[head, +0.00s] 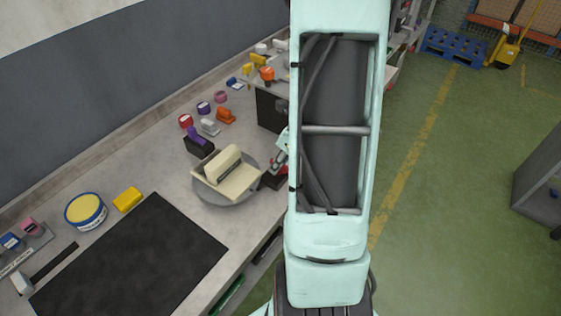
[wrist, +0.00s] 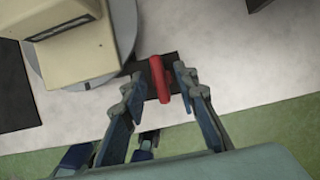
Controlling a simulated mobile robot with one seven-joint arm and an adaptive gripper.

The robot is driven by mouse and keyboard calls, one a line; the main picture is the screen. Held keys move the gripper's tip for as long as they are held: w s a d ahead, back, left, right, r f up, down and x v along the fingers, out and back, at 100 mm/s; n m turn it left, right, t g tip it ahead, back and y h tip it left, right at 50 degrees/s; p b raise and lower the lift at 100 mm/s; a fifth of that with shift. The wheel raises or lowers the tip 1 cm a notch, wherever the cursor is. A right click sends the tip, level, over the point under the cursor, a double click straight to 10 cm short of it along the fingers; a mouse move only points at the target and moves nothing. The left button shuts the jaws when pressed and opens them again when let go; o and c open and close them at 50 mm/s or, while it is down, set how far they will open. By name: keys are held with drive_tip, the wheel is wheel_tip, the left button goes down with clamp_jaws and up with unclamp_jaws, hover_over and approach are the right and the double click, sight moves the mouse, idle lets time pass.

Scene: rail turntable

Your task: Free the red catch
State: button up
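The red catch (wrist: 160,80) is a short red bar on a dark plate (wrist: 134,69) at the table's edge, beside the round grey turntable (wrist: 125,22). My gripper (wrist: 158,76) is open, with one fingertip on each side of the catch. A small gap seems to show on both sides, so I see no firm hold. In the head view the turntable (head: 217,198) carries a cream block-shaped piece (head: 228,170). My arm and gripper cover much of the area right of it, so the catch is hard to make out there.
A black mat (head: 135,260) lies at the front left of the bench. A yellow-topped round tin (head: 86,210) and a yellow block (head: 128,199) lie behind it. Tape rolls and small tools stand along the back. A dark box (head: 268,108) stands behind the turntable. Green floor is right.

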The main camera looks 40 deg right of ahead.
clamp_jaws()
drive_tip(key=shift+n, duration=0.3)
drive_tip(key=n+y, duration=0.1)
drive_tip(key=n, duration=0.2)
drive_tip(key=n+g+y, duration=0.1)
drive_tip(key=n, duration=0.2)
drive_tip(key=shift+w+d, duration=0.15)
drive_tip(key=n+g, duration=0.1)
drive_tip(key=n, duration=0.2)
drive_tip(key=n+g+y, duration=0.1)
drive_tip(key=n, duration=0.1)
drive_tip(key=shift+w+n+b, duration=0.15)
drive_tip(key=shift+n+b, duration=0.25)
drive_tip(key=n+g, duration=0.2)
drive_tip(key=n, duration=0.2)
drive_tip(key=shift+w+n, duration=0.1)
drive_tip(key=shift+n, duration=0.2)
unclamp_jaws()
